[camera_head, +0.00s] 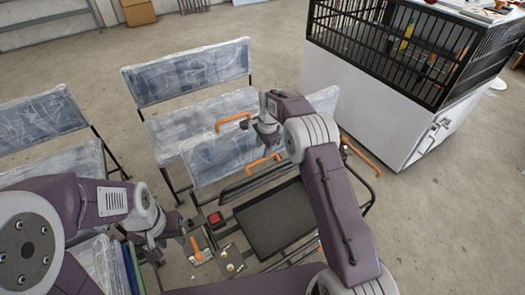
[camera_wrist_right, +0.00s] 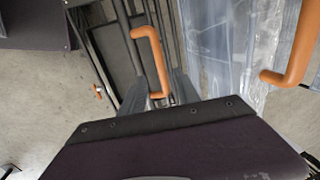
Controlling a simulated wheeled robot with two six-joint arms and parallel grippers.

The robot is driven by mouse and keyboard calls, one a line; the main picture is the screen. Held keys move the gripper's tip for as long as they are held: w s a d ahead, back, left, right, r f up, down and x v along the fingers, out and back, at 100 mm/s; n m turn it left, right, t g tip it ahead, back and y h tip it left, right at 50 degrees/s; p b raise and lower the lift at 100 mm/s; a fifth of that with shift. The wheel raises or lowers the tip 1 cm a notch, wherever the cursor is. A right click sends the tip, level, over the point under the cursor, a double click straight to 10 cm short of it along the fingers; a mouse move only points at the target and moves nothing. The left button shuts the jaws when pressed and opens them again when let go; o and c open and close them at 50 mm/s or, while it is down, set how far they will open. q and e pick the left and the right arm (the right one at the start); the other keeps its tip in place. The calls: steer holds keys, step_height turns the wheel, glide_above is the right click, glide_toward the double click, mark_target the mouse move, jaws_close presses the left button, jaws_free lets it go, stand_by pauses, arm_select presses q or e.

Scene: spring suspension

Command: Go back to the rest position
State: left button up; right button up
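My right gripper (camera_head: 264,138) hangs over the cart at the middle of the head view. In the right wrist view its two dark fingers (camera_wrist_right: 160,94) stand apart. The end of an orange handle (camera_wrist_right: 151,55) shows in the gap between them; I cannot tell its depth, and nothing looks clamped. My left gripper (camera_head: 157,248) points down at the lower left of the head view, beside the cart tray. It is small and partly hidden by its own wrist, so its opening does not show.
The cart has a dark tray (camera_head: 275,222) and orange handles (camera_head: 233,121). A red block (camera_head: 215,218) lies left of the tray. Plastic-wrapped seats (camera_head: 190,72) stand behind and left. A white bin with a black cage (camera_head: 372,92) stands at upper right. Floor is free at right.

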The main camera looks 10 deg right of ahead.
stand_by(0.3)
step_height(320, 180, up, 10)
steer(key=t+p, duration=0.1)
steer(key=p, duration=0.1)
steer(key=s+d+r+n+p, duration=0.1)
steer(key=s+d+r+p, duration=0.2)
steer(key=s+r, duration=0.5)
steer(key=s+f+n, duration=0.3)
steer(key=s+n, duration=0.1)
steer(key=s, duration=0.3)
steer(key=s+d+f+n+g, duration=0.1)
steer(key=s+f+n, duration=0.2)
steer(key=s, duration=0.5)
steer(key=s+f+n, duration=0.2)
steer(key=s+n, duration=0.3)
steer(key=s, duration=0.3)
steer(key=shift+s+d+f+n+g+h+p, duration=0.15)
steer(key=shift+d+f+n+g+h+p, duration=0.15)
steer(key=shift+d+f+n+g+p, duration=0.1)
